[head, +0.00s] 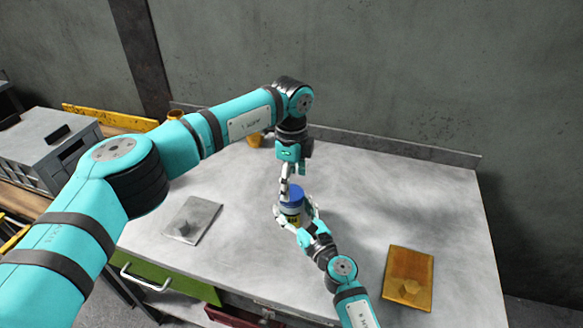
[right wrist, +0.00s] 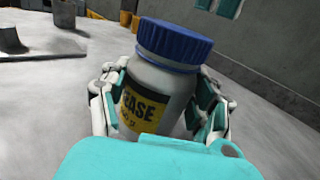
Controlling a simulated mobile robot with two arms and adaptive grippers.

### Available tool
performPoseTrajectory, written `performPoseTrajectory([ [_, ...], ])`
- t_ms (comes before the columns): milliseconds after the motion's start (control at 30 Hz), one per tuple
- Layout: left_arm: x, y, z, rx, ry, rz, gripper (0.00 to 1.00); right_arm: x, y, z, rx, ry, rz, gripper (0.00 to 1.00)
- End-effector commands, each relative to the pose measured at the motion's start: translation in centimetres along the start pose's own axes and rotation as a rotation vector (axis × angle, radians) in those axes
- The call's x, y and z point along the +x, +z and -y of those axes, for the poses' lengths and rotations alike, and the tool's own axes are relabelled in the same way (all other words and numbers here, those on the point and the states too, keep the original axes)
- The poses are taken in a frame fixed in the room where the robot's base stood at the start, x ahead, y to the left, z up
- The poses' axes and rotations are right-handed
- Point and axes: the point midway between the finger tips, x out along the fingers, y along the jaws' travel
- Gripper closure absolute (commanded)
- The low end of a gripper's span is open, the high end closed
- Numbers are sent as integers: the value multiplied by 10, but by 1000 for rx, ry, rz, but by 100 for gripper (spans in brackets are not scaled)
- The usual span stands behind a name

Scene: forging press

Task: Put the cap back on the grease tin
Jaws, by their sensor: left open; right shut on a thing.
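The grease tin is a pale round jar with a yellow and black label; it stands on the grey table in the head view (head: 291,218) and fills the middle of the right wrist view (right wrist: 152,97). The blue cap (head: 291,194) sits on top of the tin, and its ribbed rim shows in the right wrist view (right wrist: 175,44). My right gripper (head: 296,215) is shut around the tin's body, one finger on each side. My left gripper (head: 288,185) is open, pointing down close above the cap; contact cannot be told.
A grey plate with a knob (head: 193,217) lies left of the tin, and an orange-brown plate (head: 408,277) lies at the right. An orange container (head: 254,140) stands behind my left arm. A low ledge (head: 400,149) runs along the back. The table's right side is mostly clear.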

Motion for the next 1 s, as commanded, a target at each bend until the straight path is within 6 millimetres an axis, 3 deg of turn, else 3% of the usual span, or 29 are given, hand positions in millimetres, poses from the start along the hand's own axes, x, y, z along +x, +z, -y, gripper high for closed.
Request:
performPoseTrajectory([
  [100, 18, -1, 0, 0, 2, -1, 24, 0, -1, 0, 1, 0, -2, 100],
  [267, 32, 0, 0, 1, 0, 0, 24, 0, -1, 0, 1, 0, -2, 100],
  [633, 36, 0, 0, 1, -1, 0, 25, 0, -1, 0, 1, 0, -2, 100],
  [1000, 35, 0, 0, 1, -1, 0, 73, 0, -1, 0, 1, 0, -2, 100],
])
